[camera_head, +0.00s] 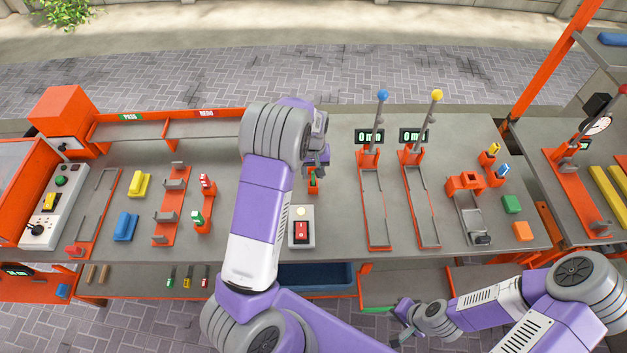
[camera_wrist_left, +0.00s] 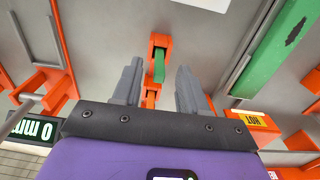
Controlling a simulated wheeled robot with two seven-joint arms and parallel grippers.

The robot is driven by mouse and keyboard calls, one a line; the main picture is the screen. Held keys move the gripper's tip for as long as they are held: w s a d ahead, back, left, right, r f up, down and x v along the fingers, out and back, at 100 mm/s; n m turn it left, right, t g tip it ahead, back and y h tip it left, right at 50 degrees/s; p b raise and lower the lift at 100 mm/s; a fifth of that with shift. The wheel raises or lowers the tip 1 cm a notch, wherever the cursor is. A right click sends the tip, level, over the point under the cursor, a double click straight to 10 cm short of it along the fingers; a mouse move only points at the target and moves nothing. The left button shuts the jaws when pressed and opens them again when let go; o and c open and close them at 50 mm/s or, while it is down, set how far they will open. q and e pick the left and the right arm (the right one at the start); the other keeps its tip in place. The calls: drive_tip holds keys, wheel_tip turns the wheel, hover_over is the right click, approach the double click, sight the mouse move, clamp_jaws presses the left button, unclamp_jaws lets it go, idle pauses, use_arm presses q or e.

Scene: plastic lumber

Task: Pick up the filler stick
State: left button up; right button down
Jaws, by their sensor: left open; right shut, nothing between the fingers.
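A small green stick (camera_head: 313,181), which looks like the filler stick, stands in an orange holder (camera_head: 313,189) near the middle of the bench. In the left wrist view the green stick (camera_wrist_left: 159,66) and its orange holder (camera_wrist_left: 158,41) show beyond and between the fingers. My left gripper (camera_head: 316,163) is open over the holder; its fingers (camera_wrist_left: 158,84) lie either side of the stick in the picture. I cannot tell the remaining distance or any contact. My right gripper (camera_head: 402,331) is shut and empty, low in front of the bench.
A red-switch box (camera_head: 301,231) stands just in front of the holder. Two orange gauges with upright levers (camera_head: 375,190) are to the right. A long green bar (camera_wrist_left: 275,45) lies beside a HOT label (camera_wrist_left: 253,120). My left arm hides part of the bench.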

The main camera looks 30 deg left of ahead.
sight(313, 181)
use_arm(q)
wheel_tip(313, 181, down, 3)
drive_tip(key=shift+f, duration=0.15)
drive_tip(key=shift+c, duration=0.4)
clamp_jaws()
